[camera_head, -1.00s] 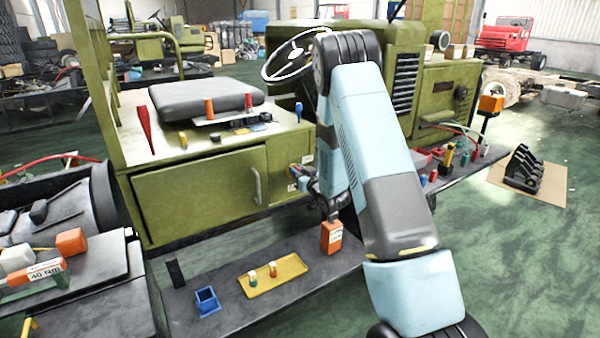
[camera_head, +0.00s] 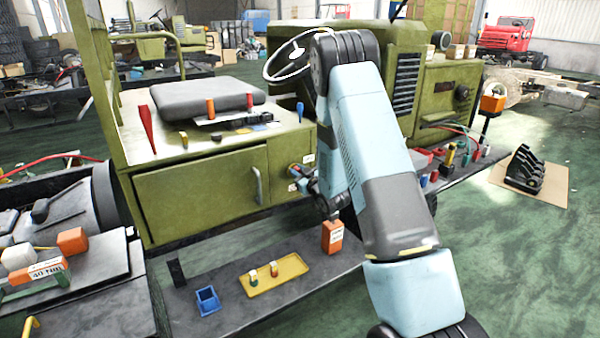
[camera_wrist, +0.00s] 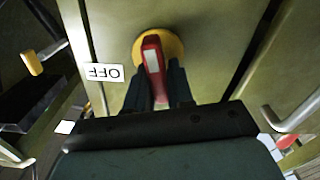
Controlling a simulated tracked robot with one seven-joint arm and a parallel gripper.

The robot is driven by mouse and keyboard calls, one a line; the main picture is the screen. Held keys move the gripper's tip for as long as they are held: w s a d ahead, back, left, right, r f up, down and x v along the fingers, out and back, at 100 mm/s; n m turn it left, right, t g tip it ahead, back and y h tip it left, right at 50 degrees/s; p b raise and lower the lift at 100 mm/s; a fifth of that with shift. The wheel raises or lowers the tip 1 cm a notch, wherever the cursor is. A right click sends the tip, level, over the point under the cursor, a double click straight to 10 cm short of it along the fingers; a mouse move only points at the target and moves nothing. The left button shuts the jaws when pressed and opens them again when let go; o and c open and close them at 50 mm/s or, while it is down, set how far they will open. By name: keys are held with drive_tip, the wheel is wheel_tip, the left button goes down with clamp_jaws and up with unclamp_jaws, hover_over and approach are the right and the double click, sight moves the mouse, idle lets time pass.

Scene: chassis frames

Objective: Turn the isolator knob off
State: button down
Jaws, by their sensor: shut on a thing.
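The isolator knob is a red handle (camera_wrist: 152,58) on a round yellow base (camera_wrist: 178,44), mounted on an olive-green panel in the wrist view. My gripper (camera_wrist: 158,90) is shut on the red handle, with a dark finger on each side of it. A white label reading OFF (camera_wrist: 104,72) is on the panel to the left of the knob and appears upside down. The handle points mostly along the gripper, tilted slightly. In the head view my gripper (camera_head: 306,176) is at the vehicle's side panel, and the knob is largely hidden there.
A green cabinet door with a metal handle (camera_head: 258,185) is left of my gripper. Below it, a dark step carries a yellow tray (camera_head: 284,283), a blue bin (camera_head: 208,300) and an orange box (camera_head: 332,237). Cables and small items lie right of my arm.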

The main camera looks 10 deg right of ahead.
drive_tip(key=n, duration=0.3)
drive_tip(key=shift+n, duration=0.3)
drive_tip(key=n, duration=0.3)
drive_tip(key=shift+s+a+f+n, duration=0.15)
drive_tip(key=shift+a+f+n, duration=0.15)
drive_tip(key=shift+s+a+f+n, duration=0.1)
drive_tip(key=shift+f+n, duration=0.1)
drive_tip(key=shift+n, duration=1.05)
drive_tip(key=shift+w+a+f+n, duration=0.1)
drive_tip(key=shift+f+n, duration=0.05)
drive_tip(key=shift+n, duration=1.05)
drive_tip(key=shift+s+f+n, duration=0.1)
drive_tip(key=shift+f+n, duration=0.1)
drive_tip(key=shift+n, duration=1.05)
drive_tip(key=shift+f, duration=0.1)
drive_tip(key=c, duration=1.1)
unclamp_jaws()
drive_tip(key=v, duration=1.3)
drive_tip(key=shift+s+d, duration=0.1)
drive_tip(key=shift+s, duration=0.2)
